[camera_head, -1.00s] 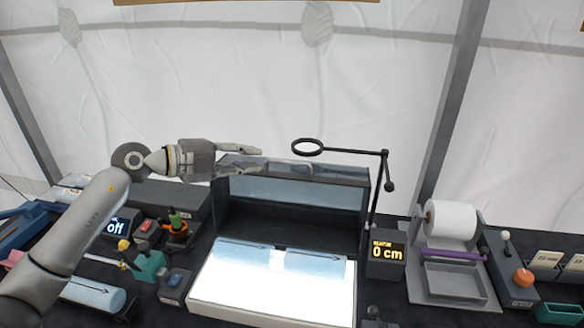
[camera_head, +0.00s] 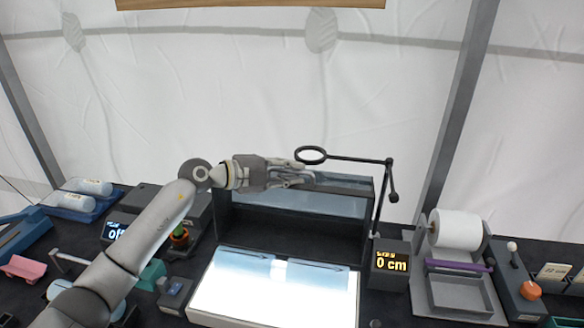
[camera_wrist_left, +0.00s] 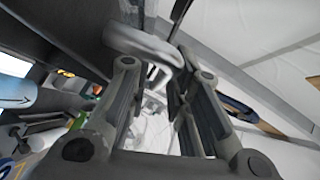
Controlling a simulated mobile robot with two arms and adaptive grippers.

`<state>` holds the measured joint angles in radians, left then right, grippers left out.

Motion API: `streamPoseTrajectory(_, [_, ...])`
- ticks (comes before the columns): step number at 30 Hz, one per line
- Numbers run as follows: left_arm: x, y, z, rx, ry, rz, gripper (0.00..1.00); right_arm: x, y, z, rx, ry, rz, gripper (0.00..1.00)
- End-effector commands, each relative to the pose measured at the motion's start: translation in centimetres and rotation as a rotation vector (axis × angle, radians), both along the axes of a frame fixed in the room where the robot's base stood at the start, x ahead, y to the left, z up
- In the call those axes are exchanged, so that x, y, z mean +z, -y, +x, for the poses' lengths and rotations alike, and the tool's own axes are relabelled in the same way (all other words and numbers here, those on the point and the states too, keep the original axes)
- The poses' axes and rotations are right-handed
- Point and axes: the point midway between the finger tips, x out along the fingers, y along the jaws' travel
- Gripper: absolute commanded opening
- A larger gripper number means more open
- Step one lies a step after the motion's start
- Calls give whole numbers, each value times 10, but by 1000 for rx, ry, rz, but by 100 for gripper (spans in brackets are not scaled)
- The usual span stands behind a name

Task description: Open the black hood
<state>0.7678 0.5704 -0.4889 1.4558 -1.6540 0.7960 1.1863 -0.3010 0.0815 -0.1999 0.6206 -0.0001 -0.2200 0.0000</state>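The black hood (camera_head: 289,230) stands behind a lit white panel (camera_head: 270,297), with a dark front and a bluish glassy strip below its top edge. A pale grey curved handle shows in the left wrist view (camera_wrist_left: 142,45), close to the fingertips. My right gripper is not in view.
A black stand with a ring (camera_head: 311,155) rises close to the right of my left gripper. A display reading 0 cm (camera_head: 390,262) is right of the hood. A paper roll (camera_head: 456,230) stands further right. White tent fabric hangs behind.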

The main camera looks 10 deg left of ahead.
Motion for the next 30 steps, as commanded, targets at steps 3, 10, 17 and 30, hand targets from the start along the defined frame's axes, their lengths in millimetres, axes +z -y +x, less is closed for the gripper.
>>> streamPoseTrajectory(3, [-1, 5, 4, 0, 0, 0, 19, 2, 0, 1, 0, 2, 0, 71])
streamPoseTrajectory(10, [-2, 5, 5, 1, 0, 0, 19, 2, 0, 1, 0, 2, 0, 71])
streamPoseTrajectory(17, [-2, 5, 4, 1, 0, 0, 0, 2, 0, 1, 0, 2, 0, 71])
streamPoseTrajectory(30, [-3, 5, -3, -1, 54, 1, 0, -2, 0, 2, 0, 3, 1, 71])
